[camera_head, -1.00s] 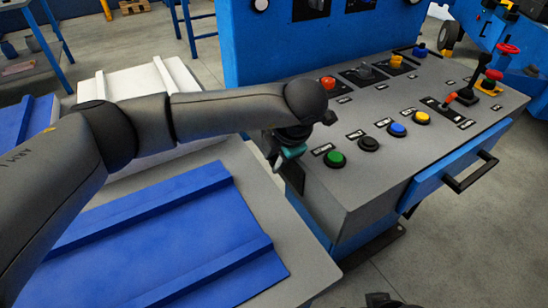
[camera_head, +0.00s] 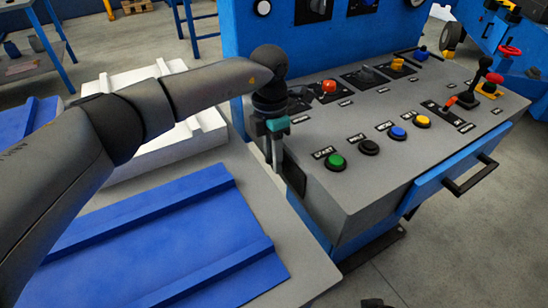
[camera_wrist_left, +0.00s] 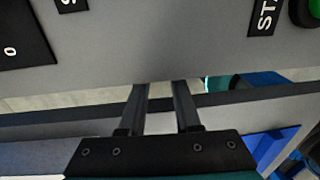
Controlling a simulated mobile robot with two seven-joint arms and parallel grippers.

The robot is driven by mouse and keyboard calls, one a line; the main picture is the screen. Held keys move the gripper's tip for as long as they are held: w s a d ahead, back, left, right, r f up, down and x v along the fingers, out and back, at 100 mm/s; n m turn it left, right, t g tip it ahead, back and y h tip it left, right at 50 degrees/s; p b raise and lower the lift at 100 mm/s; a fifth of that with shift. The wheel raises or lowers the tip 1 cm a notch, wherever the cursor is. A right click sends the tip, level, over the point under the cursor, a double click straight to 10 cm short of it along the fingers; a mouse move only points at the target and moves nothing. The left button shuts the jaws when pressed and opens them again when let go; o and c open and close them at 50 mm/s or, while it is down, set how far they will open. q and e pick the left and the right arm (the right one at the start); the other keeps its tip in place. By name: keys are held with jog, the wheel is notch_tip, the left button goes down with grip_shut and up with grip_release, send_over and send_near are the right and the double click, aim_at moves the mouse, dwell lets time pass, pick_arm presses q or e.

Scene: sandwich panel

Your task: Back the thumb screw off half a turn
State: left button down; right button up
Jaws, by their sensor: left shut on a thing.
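My left gripper (camera_head: 276,166) points down at the left edge of the grey control panel (camera_head: 350,185), beside its left side wall. In the left wrist view its two fingers (camera_wrist_left: 160,88) stand a little apart and their tips reach the panel edge. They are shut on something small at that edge. The thumb screw itself cannot be made out in either view; the fingers and the edge hide the spot. My right gripper does not show clearly.
The green start button (camera_head: 336,161) and a red button (camera_head: 329,87) are close to the gripper on the panel top. A blue panel (camera_head: 150,240) lies on the table to the left. A drawer handle (camera_head: 472,175) juts out at the front right.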

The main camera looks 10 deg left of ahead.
pick_arm(q)
jog(key=shift+w+g+h, duration=0.1)
jog(key=shift+g+h, duration=0.2)
jog(key=shift+g, duration=0.1)
jog(key=shift+a, duration=0.1)
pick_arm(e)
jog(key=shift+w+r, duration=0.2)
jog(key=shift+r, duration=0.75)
pick_arm(q)
jog(key=c, duration=0.6)
grip_release()
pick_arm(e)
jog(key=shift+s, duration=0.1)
